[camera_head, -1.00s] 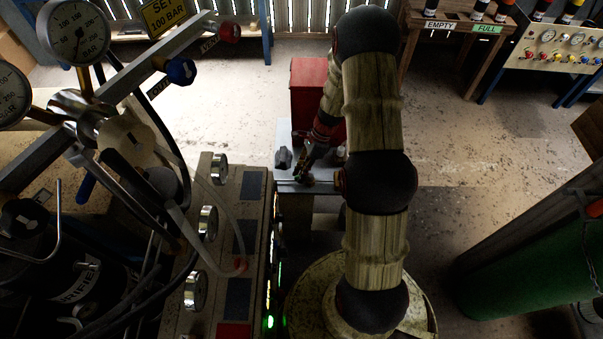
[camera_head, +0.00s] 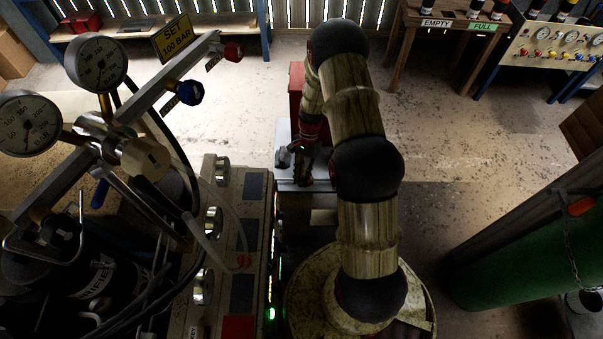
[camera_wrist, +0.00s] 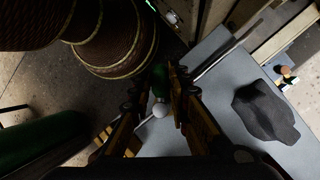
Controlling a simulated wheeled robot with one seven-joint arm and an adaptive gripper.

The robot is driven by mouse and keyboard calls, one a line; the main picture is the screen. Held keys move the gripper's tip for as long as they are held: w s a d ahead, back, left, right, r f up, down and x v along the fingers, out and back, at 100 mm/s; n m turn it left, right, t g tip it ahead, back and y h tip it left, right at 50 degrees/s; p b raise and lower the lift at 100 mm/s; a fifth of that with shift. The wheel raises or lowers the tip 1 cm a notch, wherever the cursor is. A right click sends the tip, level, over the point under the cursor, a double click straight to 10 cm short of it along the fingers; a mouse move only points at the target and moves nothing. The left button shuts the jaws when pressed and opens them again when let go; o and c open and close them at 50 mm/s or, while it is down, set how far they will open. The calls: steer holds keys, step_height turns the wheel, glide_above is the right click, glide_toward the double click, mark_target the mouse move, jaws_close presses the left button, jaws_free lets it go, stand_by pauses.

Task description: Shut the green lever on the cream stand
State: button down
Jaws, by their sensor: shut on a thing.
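My gripper (camera_head: 302,170) is low over a grey bench top (camera_head: 287,133), right of the cream panel cabinet (camera_head: 205,180). In the wrist view my gripper (camera_wrist: 155,90) has its two fingers around a dark green piece (camera_wrist: 159,76), which looks like the green lever. A pale grey ball (camera_wrist: 160,110) shows between the fingers, close to this piece. The rest of the lever and its pivot are hidden by the fingers and shadow. I cannot tell its angle. In the head view my arm and the gripper cover it.
A dark lump (camera_wrist: 265,108) lies on the bench, right of my gripper; a thin rod (camera_wrist: 235,42) runs near it. A red box (camera_head: 296,85) stands behind. Gauges (camera_head: 95,62) and hoses crowd the left. Open floor (camera_head: 455,140) lies beyond my arm.

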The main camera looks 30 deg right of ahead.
steer(key=n, duration=0.1)
steer(key=s+n+g+h+p, duration=0.1)
steer(key=n, duration=0.1)
steer(key=shift+d+r+n, duration=0.15)
steer(key=shift+n, duration=0.15)
steer(key=shift+s+d+n+g+h+p, duration=0.2)
steer(key=shift+n+h+p, duration=0.25)
steer(key=shift+n, duration=0.55)
steer(key=shift+s+d+n+g+h+p, duration=0.1)
steer(key=shift+s+d+n+h+p, duration=0.1)
steer(key=shift+n+h, duration=0.6)
steer(key=shift+n, duration=0.4)
steer(key=c, duration=1.7)
jaws_free()
steer(key=shift+s, duration=0.1)
steer(key=v, duration=1.1)
steer(key=shift+w+d+r, duration=0.2)
steer(key=shift+w+r, duration=0.05)
steer(key=shift+r, duration=0.05)
